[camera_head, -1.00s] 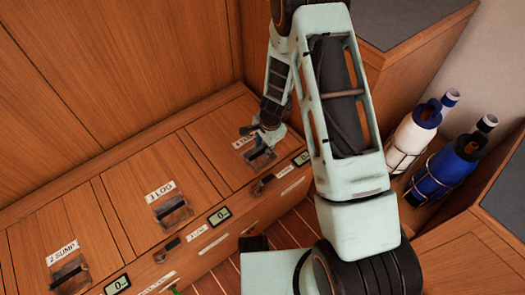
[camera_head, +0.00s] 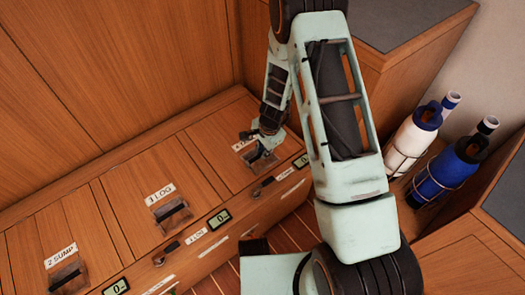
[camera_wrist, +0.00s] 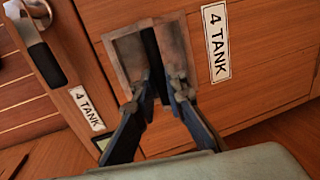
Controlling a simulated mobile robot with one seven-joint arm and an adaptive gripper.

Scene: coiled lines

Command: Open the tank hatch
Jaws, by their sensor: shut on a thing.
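The tank hatch (camera_head: 213,149) is a wooden panel at the right end of the bench top and looks flat in its frame. In the wrist view its face (camera_wrist: 262,82) bears a "4 TANK" label (camera_wrist: 216,43). A grey metal recessed pull (camera_wrist: 125,50) with a dark bar (camera_wrist: 153,58) is set in it. My gripper (camera_head: 262,152) is at this pull, and in the wrist view its two fingers (camera_wrist: 160,88) are shut on the dark bar. The fingertips partly hide the bar and the recess.
The log hatch (camera_head: 135,220) and sump hatch (camera_head: 30,255) lie to the left. A latch lever (camera_head: 262,187) and display (camera_head: 301,161) are on the bench front; the lever (camera_wrist: 40,42) shows in the wrist view. White (camera_head: 409,145) and blue (camera_head: 443,175) bottles stand at right.

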